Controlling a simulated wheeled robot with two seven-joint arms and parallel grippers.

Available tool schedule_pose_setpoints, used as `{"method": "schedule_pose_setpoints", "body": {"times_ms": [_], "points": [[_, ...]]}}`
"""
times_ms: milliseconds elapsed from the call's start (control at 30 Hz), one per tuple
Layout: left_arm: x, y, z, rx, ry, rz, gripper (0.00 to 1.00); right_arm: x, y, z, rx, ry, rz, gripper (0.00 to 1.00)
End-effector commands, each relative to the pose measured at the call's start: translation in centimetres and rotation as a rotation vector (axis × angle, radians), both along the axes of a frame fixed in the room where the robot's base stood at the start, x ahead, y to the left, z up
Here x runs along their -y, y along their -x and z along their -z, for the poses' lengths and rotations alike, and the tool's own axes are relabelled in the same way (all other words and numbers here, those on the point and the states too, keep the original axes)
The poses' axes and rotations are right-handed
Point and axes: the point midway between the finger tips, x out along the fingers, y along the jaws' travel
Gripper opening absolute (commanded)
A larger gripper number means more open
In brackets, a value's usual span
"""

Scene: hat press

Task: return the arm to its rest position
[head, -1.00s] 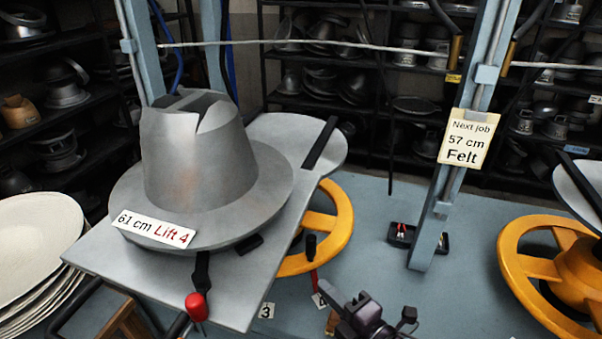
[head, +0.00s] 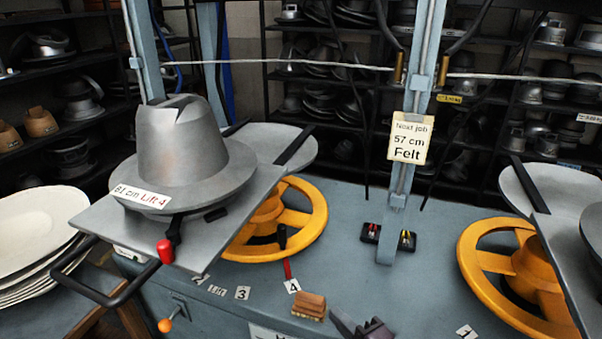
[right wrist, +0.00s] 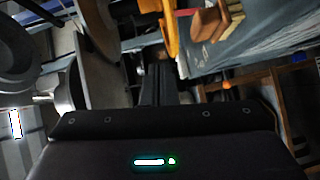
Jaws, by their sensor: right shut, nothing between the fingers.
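My right gripper (head: 362,328) shows at the bottom edge of the head view, right of centre, partly cut off by the frame. Its dark fingers (right wrist: 157,85) also show in the right wrist view, shut and empty. It is in front of the blue press bench (head: 340,255), close to the wooden block (head: 309,305), and I see no contact. My left gripper is not in view.
Yellow handwheels stand below the plate (head: 316,222) and at the right (head: 470,250). A post (head: 397,205) carries a "Next job 57 cm Felt" card (head: 409,138). A red-knobbed lever (head: 166,251) and a black handle (head: 112,300) project forward. White felts (head: 30,235) are stacked at far left.

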Motion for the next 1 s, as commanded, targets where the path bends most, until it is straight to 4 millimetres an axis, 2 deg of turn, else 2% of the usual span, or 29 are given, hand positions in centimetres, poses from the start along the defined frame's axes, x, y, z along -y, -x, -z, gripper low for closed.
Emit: {"method": "schedule_pose_setpoints", "body": {"times_ms": [233, 467, 700, 1000], "points": [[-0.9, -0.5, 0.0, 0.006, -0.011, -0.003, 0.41, 1.4, 0.0, 1.1, -0.229, -0.109, 0.138, 0.00], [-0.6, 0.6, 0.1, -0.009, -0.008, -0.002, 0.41, 4.2, 1.3, 3.0, -0.559, -0.285, 0.376, 0.00], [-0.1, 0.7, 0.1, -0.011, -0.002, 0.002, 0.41, 8.3, 6.1, 5.4, -0.971, -0.532, 0.770, 0.00], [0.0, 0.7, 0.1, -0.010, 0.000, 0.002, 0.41, 11.1, 12.2, 6.5, -1.258, -0.717, 1.148, 0.00]]}}
